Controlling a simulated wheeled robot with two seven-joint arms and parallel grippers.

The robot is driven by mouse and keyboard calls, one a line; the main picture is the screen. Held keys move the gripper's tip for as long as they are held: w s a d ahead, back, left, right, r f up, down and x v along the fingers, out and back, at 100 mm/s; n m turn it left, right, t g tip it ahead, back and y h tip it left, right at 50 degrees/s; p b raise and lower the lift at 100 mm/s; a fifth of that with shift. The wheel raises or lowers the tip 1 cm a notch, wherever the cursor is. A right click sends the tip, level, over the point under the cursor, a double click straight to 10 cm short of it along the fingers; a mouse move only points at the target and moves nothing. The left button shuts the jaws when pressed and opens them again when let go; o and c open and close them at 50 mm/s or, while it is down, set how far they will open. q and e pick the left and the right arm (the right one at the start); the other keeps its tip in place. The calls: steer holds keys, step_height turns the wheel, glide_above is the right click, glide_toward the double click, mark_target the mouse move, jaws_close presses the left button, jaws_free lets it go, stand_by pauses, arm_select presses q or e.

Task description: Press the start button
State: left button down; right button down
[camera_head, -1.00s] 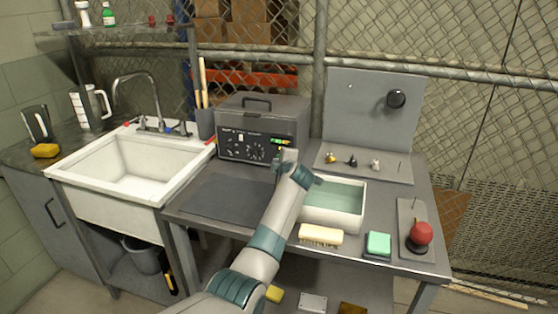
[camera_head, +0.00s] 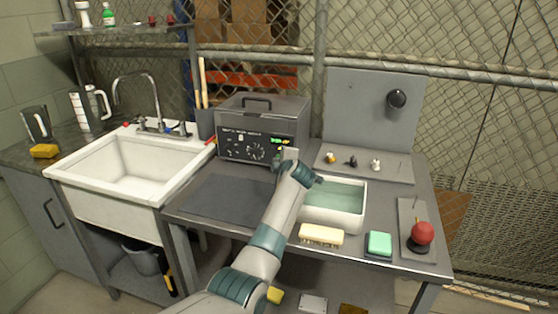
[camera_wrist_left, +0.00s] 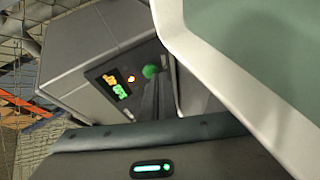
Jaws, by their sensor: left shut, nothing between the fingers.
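The grey tank unit (camera_head: 262,122) stands at the back of the table, its front panel (camera_head: 240,146) carrying a dial and a lit display (camera_head: 279,141). No label is readable, so I cannot confirm which is the start button. My left gripper (camera_head: 286,156) is shut and empty, close to the panel's right end. It looks near the green button; I cannot tell whether it touches. My right gripper is out of view.
A white basin (camera_head: 334,204) stands just right of my left wrist. A dark mat (camera_head: 224,199) lies left of my arm; the sink (camera_head: 132,166) is further left.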

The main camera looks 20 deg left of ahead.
arm_select(q)
steer(key=shift+w, duration=0.1)
stand_by(0.3)
stand_by(0.4)
steer(key=shift+s+p, duration=0.4)
steer(key=shift+s, duration=0.5)
steer(key=shift+s, duration=0.15)
steer(key=shift+s+r+p, duration=0.1)
steer(key=shift+s+p, duration=0.75)
steer(key=shift+s, duration=0.05)
steer(key=shift+s+a+p, duration=0.1)
steer(key=shift+s+p, duration=0.6)
steer(key=shift+s, duration=0.75)
